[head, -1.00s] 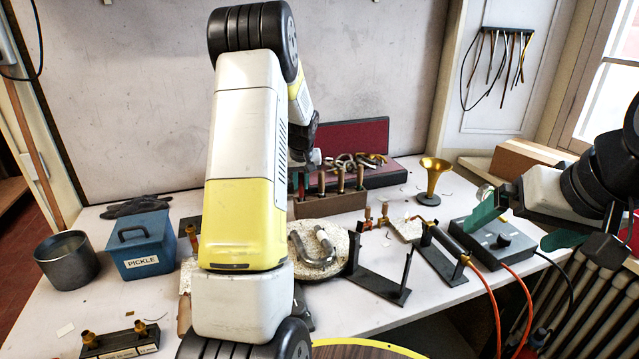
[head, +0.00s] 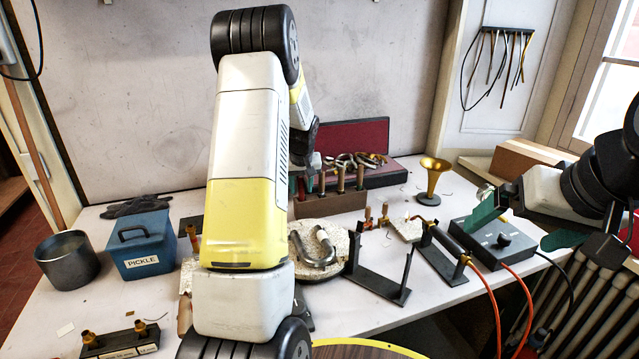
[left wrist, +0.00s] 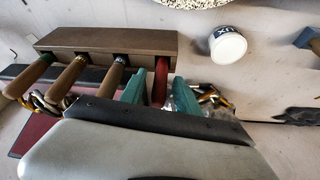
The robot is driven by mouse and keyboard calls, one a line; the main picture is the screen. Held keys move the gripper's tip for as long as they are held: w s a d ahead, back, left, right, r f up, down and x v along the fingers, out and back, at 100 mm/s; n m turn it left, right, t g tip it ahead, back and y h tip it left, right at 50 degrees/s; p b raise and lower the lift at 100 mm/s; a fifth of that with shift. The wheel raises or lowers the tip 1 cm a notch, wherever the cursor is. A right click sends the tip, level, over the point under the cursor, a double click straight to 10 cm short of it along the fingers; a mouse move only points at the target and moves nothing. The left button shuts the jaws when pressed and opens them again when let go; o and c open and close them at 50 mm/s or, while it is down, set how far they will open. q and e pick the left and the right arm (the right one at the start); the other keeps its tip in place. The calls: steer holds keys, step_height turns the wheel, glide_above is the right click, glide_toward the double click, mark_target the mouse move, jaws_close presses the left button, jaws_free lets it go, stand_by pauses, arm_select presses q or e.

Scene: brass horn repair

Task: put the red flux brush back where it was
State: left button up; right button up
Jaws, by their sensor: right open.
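The red flux brush (left wrist: 160,85) stands in the right end of the brown tool rack (left wrist: 105,40) in the left wrist view. My left gripper (left wrist: 158,92) has its teal fingers on either side of the brush's red handle, with gaps visible between handle and fingers. In the head view the rack (head: 331,205) is partly behind my left arm, which also hides most of the left gripper and the brush. My right gripper (head: 522,222) is open and empty at the right, near the grey control box.
Several wooden-handled tools (left wrist: 70,78) fill the rack beside the brush. A white flux pot (left wrist: 228,45) stands near it. A brass bell (head: 433,180), a metal stand (head: 380,285), a grey control box (head: 490,240) and a blue pickle box (head: 142,245) occupy the bench.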

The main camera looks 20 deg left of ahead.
arm_select(q)
steer(key=s+d+r+m+h, duration=0.1)
steer(key=s+d+r, duration=0.4)
steer(key=r, duration=0.4)
steer(key=s+d+r, duration=0.3)
steer(key=s+r, duration=0.5)
steer(key=r, duration=0.1)
steer(key=s+d+r+m+t+h, duration=0.1)
steer(key=s+d, duration=0.4)
steer(key=s, duration=0.6)
steer(key=s+d+r+m+t+h, duration=0.1)
steer(key=s+d, duration=0.4)
steer(key=s, duration=0.6)
steer(key=m+h, duration=0.1)
steer(key=m, duration=0.1)
steer(key=shift+s+d+r+m, duration=0.25)
steer(key=shift+d+r+m, duration=0.05)
steer(key=shift+d+m, duration=0.1)
